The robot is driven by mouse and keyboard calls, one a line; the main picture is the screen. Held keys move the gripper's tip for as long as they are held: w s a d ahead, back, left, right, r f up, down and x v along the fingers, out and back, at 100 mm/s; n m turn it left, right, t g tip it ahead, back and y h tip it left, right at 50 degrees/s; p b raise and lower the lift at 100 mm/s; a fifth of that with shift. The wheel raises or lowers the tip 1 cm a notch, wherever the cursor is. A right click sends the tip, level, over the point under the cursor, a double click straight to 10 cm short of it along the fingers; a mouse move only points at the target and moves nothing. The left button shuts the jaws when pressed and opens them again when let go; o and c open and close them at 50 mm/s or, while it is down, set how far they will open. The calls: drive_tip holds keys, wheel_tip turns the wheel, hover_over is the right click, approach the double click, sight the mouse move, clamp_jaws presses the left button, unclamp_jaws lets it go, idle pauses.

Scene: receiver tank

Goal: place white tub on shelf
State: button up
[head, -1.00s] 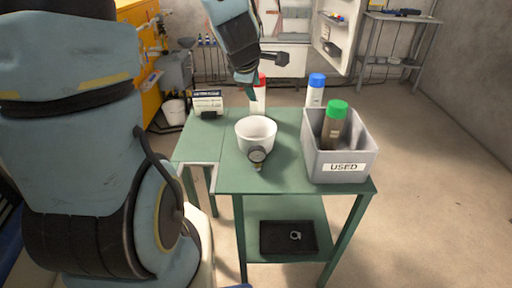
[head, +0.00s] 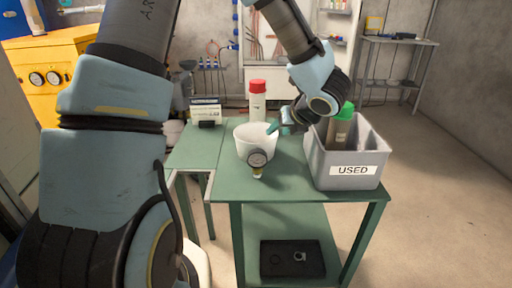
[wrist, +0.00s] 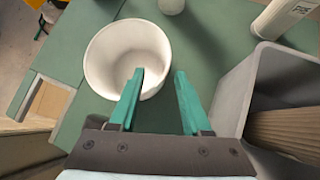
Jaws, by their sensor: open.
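The white tub (head: 243,147) stands upright and empty on the green table (head: 284,180), behind a round gauge. In the wrist view the tub (wrist: 104,52) is at the upper left. My gripper (head: 276,128) is at the tub's right rim. In the wrist view its two green fingers (wrist: 158,76) are apart with nothing held between them; the left fingertip overlaps the tub's near right rim and the right one is outside the tub. I cannot tell whether a finger touches the tub. A lower shelf (head: 262,220) shows under the table.
A grey bin marked USED (head: 318,160) holds a green-capped bottle (head: 341,128) right of my gripper. A red-capped bottle (head: 258,103) stands behind the tub. The gauge (head: 257,160) is in front. A black tray (head: 270,262) lies on the lower shelf.

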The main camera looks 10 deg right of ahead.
sight(270, 138)
drive_tip(key=shift+d+p+x, duration=0.15)
drive_tip(key=shift+p+x, duration=0.05)
drive_tip(key=shift+x, duration=1.4)
drive_tip(key=shift+d+p+x, duration=0.15)
drive_tip(key=shift+p+x, duration=0.05)
drive_tip(key=shift+x, duration=1.4)
drive_tip(key=shift+w, duration=0.15)
drive_tip(key=shift+c, duration=0.3)
clamp_jaws()
